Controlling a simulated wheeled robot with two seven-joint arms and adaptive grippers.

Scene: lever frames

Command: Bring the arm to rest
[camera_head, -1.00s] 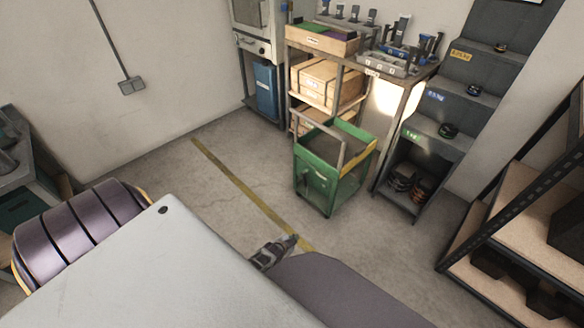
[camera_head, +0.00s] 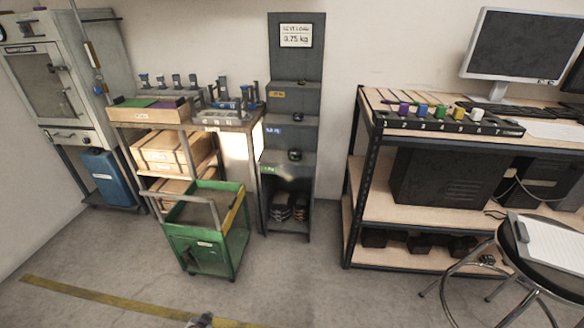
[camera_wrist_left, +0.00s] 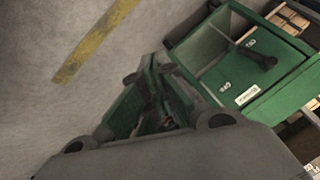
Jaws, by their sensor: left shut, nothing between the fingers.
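My left gripper (camera_wrist_left: 150,85) is shut and empty in the left wrist view, over bare floor and apart from the green cart. Only a small grey part of it (camera_head: 200,321) shows at the bottom edge of the head view. The green cart (camera_head: 208,247) stands on the floor left of centre; its front panel also shows in the left wrist view (camera_wrist_left: 278,90). A dark lever (camera_wrist_left: 258,55) with small white labels is on that panel. My right gripper is in neither view.
A yellow floor line (camera_head: 100,303) runs in front of the cart. Behind stand a wooden-shelved bench (camera_head: 180,178), a grey stepped shelf (camera_head: 290,165) and a metal oven (camera_head: 45,80). At right are a desk rack (camera_head: 360,215) and a round stool (camera_head: 545,262). Floor between is clear.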

